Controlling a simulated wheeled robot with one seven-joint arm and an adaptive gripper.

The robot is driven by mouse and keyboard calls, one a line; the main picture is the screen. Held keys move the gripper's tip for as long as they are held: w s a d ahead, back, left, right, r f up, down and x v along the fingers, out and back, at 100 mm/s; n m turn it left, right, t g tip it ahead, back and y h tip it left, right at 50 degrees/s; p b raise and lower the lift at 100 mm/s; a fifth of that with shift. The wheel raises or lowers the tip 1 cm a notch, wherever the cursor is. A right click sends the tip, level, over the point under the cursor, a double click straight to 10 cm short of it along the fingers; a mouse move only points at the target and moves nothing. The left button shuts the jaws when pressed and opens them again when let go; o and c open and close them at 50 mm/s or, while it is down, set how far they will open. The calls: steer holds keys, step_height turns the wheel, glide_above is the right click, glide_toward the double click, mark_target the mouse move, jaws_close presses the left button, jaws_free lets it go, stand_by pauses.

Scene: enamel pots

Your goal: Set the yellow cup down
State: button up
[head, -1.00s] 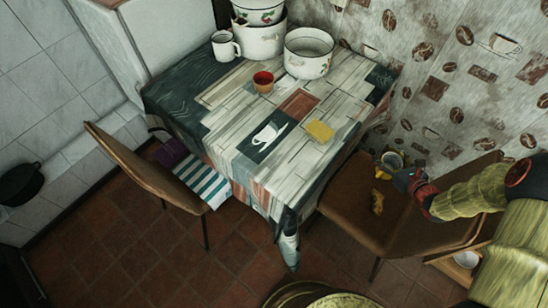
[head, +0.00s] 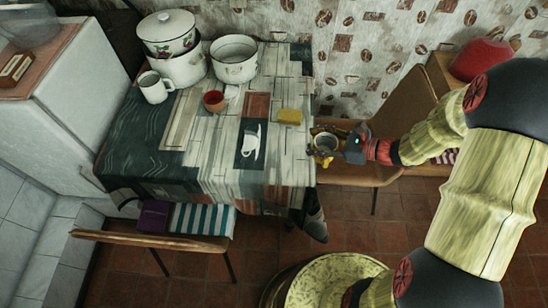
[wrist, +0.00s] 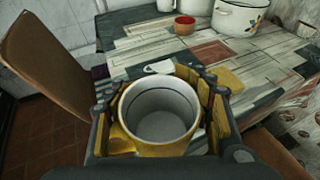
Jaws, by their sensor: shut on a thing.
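The yellow cup (wrist: 186,146), with a pale grey inside, is held upright in my gripper (wrist: 160,108), and its open top faces the wrist camera. The fingers press on both its sides. In the head view the cup (head: 326,144) and my gripper (head: 340,145) are just right of the table's right edge, over the brown chair seat (head: 352,174). The height of the cup above the seat is hard to tell. The table (head: 205,150) has a patchwork-patterned cover.
A yellow sponge (head: 289,117) lies near the table's right edge. A red cup (head: 213,100), a white mug (head: 155,87) and white enamel pots (head: 234,60) stand farther back. The table's front middle is clear. A chair (head: 150,243) stands at the front left.

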steer(key=w+a+f+b, duration=0.1)
steer(key=w+a+f, duration=0.1)
steer(key=a+f, duration=0.1)
steer(key=w+a+f+b, duration=0.2)
steer(key=w+a+f, duration=0.1)
steer(key=a, duration=0.1)
steer(key=w+a+f+b, duration=0.2)
steer(key=a+f, duration=0.1)
steer(key=shift+w+a+f, duration=0.1)
steer(key=shift+w+a, duration=0.1)
steer(key=shift+a, duration=0.2)
steer(key=shift+w+a+f+b, duration=0.1)
steer(key=shift+a+f+b, duration=0.05)
steer(key=shift+f+b, duration=0.15)
steer(key=shift+w+a+f+b, duration=0.15)
steer(key=shift+f+b, duration=0.8)
steer(key=shift+f, duration=0.65)
steer(key=shift+f, duration=0.1)
steer(key=shift+f, duration=0.1)
steer(key=o, duration=1.5)
